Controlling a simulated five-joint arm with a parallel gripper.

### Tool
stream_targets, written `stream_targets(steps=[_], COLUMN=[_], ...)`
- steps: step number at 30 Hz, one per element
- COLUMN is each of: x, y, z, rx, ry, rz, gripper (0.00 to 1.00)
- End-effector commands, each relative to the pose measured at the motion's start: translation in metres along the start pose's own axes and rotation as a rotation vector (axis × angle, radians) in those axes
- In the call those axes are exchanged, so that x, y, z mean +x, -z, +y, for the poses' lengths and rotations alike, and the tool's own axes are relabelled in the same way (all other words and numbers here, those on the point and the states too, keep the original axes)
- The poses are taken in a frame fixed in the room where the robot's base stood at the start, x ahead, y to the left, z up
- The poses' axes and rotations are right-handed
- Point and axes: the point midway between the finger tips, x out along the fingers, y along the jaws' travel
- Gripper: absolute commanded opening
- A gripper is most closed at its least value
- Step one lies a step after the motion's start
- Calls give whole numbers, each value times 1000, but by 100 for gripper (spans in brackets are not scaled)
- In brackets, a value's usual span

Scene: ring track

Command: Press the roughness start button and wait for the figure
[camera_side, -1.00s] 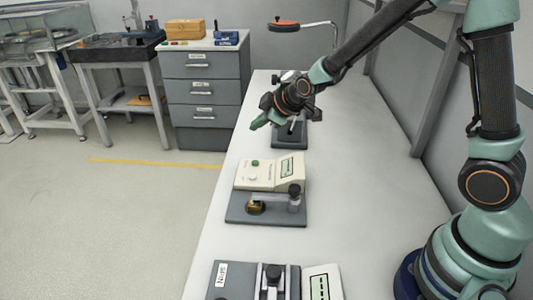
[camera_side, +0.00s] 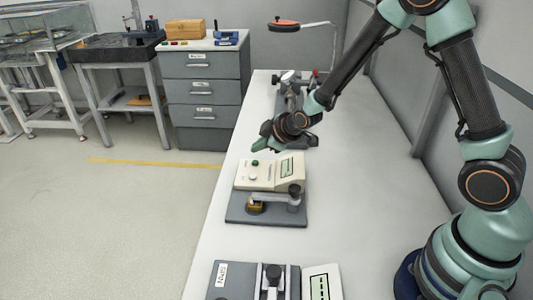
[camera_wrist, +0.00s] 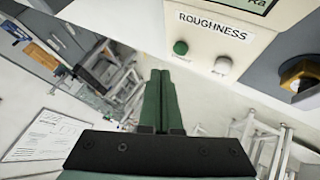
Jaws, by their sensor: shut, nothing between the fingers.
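The roughness tester (camera_side: 275,172) is a cream box with a display on a dark grey base on the bench. Its green start button (camera_side: 255,163) shows on the left of its top face. In the wrist view the green button (camera_wrist: 181,47) sits beside a white knob (camera_wrist: 222,65), under the ROUGHNESS label (camera_wrist: 213,27). My gripper (camera_side: 257,148) is shut and empty, just above and behind the button in the side view. In the wrist view the closed fingertips (camera_wrist: 160,75) point up just left of and below the button, and appear apart from it.
A ring part (camera_side: 256,206) lies at the front left of the tester base, under the probe arm (camera_side: 275,197). Another device labelled SPIN (camera_side: 238,282) stands nearer the camera. A device with a red knob (camera_side: 297,85) stands farther back. The bench's left strip is clear.

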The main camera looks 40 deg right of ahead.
Motion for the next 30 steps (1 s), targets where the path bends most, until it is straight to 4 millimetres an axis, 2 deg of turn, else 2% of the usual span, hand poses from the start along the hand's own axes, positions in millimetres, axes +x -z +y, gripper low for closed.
stream_targets(steps=[9,30], x=[12,12], y=[-10,-10], z=[-8,-8], rx=[0,0], ry=[0,-1], rz=[0,1], gripper=[0,0])
